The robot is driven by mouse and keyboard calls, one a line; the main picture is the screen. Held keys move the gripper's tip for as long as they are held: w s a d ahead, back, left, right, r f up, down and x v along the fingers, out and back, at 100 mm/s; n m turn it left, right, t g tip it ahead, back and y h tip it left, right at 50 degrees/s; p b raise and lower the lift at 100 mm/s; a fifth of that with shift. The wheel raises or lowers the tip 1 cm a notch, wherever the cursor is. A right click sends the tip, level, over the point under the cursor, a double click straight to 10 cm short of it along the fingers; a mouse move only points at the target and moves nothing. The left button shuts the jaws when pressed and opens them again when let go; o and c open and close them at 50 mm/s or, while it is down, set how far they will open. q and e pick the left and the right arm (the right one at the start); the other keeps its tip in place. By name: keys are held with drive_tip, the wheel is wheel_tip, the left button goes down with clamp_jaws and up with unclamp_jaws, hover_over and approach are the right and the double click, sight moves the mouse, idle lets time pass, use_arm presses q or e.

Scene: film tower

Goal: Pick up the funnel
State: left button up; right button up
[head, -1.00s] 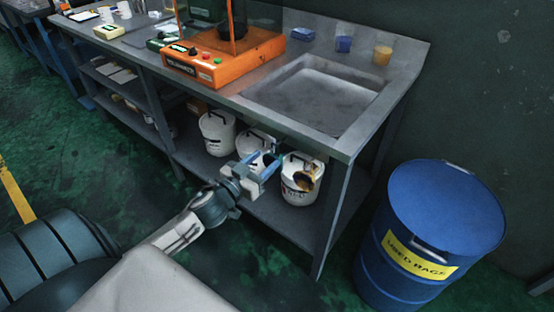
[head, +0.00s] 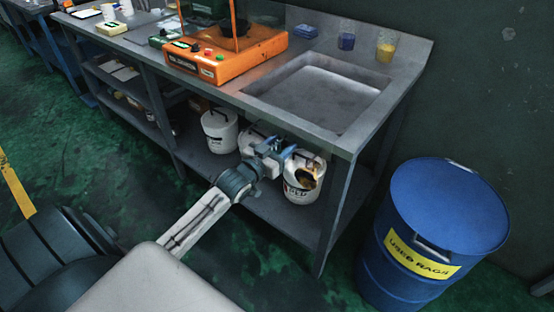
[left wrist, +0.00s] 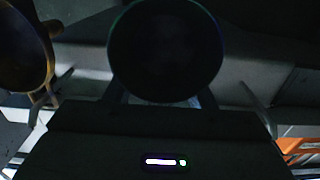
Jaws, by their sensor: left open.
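A round, dark, funnel-like mouth with a thin blue-green rim (left wrist: 166,50) fills the upper middle of the left wrist view, ahead of my left gripper. A second one, with a brown-yellow rim (left wrist: 50,62), shows at the left edge there. In the head view the brown-yellow funnel (head: 307,177) sits tilted at the right white bucket (head: 300,194). My left gripper (head: 282,151) is open under the bench, just left of it and over the middle bucket. The gripper hides most of that bucket and the dark funnel. I cannot tell whether the fingers touch anything.
The bench's front edge (head: 272,124) is close above the gripper, and a bench leg (head: 333,220) stands to its right. Another white bucket (head: 219,132) stands left. A blue drum (head: 436,220) stands right. The sink (head: 318,92) and an orange device (head: 225,58) are above.

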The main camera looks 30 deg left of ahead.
use_arm(q)
drive_tip(key=shift+w, duration=0.1)
use_arm(e)
drive_tip(key=shift+r, duration=0.1)
use_arm(q)
drive_tip(key=c, duration=1.1)
drive_tip(key=shift+o, duration=0.2)
